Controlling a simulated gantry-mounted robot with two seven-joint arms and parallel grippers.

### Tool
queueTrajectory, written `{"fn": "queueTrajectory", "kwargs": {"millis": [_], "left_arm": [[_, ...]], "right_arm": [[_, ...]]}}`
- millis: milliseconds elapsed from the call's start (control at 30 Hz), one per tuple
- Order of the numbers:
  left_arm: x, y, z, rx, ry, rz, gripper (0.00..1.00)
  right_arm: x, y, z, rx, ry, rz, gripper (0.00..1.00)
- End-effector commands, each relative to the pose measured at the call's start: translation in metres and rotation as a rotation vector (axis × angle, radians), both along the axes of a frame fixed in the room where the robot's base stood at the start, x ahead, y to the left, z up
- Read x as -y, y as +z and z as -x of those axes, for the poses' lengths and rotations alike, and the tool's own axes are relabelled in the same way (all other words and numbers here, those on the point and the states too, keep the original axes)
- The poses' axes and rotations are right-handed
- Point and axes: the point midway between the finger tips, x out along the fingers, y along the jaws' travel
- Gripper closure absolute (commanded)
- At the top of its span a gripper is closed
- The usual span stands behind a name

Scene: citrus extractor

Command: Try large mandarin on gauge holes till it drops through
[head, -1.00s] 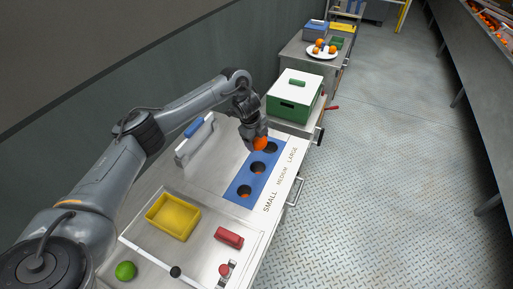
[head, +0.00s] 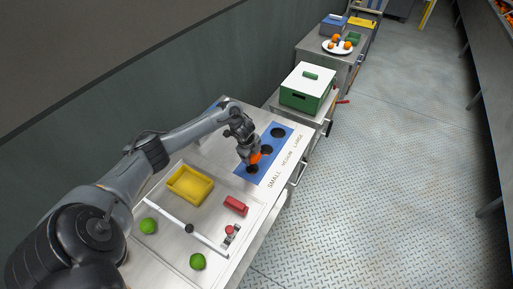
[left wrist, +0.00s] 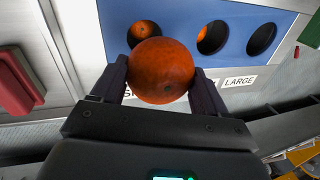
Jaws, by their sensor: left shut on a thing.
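The large mandarin (left wrist: 161,70) is orange and round, held between the fingertips of my left gripper (left wrist: 160,88). It also shows in the head view (head: 255,158), beside the small and medium holes of the blue gauge plate (head: 243,166). Its exact height above the plate is hard to tell. In the left wrist view, the small hole (left wrist: 143,30) and the medium hole (left wrist: 212,37) show orange fruit inside or below. The large hole (left wrist: 262,38) looks dark and empty. My right gripper is not in view.
A yellow tray (head: 190,184), a red block (head: 236,205) and two green fruits (head: 149,226) (head: 198,261) are on the bench. A white bar (head: 205,239) crosses it. A green box with a white lid (head: 308,85) stands beyond the gauge. A plate of fruit (head: 326,46) is farther back.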

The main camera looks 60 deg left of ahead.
Motion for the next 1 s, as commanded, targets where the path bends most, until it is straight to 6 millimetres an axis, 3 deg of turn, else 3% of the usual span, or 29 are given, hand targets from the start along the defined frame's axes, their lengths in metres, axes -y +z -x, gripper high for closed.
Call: {"fn": "queueTrajectory", "kwargs": {"millis": [600,1000], "left_arm": [[0.000,0.002,0.002,0.000,0.001,0.000,0.62],[0.000,-0.033,0.002,0.000,0.001,0.000,0.62]], "right_arm": [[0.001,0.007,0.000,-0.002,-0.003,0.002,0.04],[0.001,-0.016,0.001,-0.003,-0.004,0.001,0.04]]}}
